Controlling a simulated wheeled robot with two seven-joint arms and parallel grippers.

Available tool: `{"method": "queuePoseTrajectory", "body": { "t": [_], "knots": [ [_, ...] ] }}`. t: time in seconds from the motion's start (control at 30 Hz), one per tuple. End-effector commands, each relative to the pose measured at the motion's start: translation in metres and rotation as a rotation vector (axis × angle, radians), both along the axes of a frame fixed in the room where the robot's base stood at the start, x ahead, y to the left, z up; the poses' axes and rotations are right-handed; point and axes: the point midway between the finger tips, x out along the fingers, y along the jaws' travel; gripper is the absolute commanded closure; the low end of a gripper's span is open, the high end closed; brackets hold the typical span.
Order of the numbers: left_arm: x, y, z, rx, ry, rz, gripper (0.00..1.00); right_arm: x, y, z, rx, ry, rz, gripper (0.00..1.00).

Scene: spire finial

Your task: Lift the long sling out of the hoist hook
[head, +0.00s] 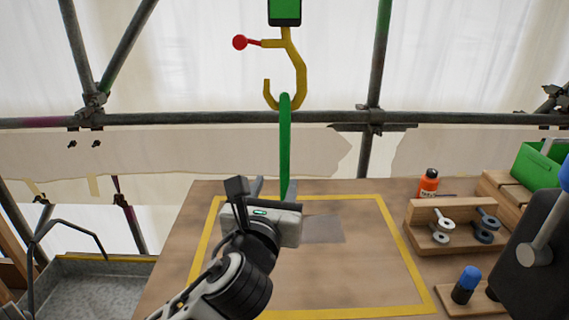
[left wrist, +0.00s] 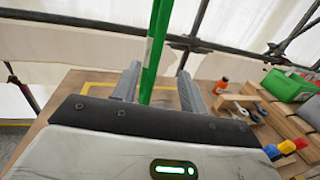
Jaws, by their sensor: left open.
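The yellow hoist hook (head: 300,75) hangs from a green and black hoist body (head: 284,12) and has a red-knobbed lever (head: 240,42) on its left. The long green sling (head: 285,140) hangs straight down from the bowl of the hook. My left gripper (head: 273,188) is low on the sling, its fingers pointing away. In the left wrist view, the open fingers (left wrist: 157,80) stand to either side of the sling (left wrist: 155,55), with gaps visible. The sling's lower end is hidden behind the gripper. My right gripper is not in view.
A wooden table (head: 200,205) with a yellow taped outline lies below. A wooden rack (head: 440,240) with shackles, an orange bottle (head: 428,184), a blue-capped item (head: 466,285) and a green box (head: 540,170) stand on the right. Scaffold tubes (head: 180,118) cross behind.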

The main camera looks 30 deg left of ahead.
Motion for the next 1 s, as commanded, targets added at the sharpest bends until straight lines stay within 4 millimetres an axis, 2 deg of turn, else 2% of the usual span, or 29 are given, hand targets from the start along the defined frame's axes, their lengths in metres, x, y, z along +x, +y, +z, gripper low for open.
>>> {"method": "queuePoseTrajectory", "body": {
  "t": [0.1, 0.3, 0.57, 0.8, 1.0],
  "knots": [
    [0.026, 0.010, 0.001, -0.001, 0.000, 0.002, 0.57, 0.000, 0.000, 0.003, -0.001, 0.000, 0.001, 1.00],
    [0.058, 0.021, 0.000, -0.004, 0.000, 0.000, 0.57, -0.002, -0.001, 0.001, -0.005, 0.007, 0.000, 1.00],
    [0.075, 0.029, -0.004, -0.006, 0.003, 0.001, 0.57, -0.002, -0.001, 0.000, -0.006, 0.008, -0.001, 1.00],
    [0.106, 0.044, -0.009, -0.006, 0.001, 0.000, 0.57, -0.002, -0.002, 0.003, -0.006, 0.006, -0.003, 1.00],
    [0.115, 0.047, -0.010, -0.007, 0.002, -0.002, 0.57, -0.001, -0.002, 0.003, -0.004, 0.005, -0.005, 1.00]
  ]
}}
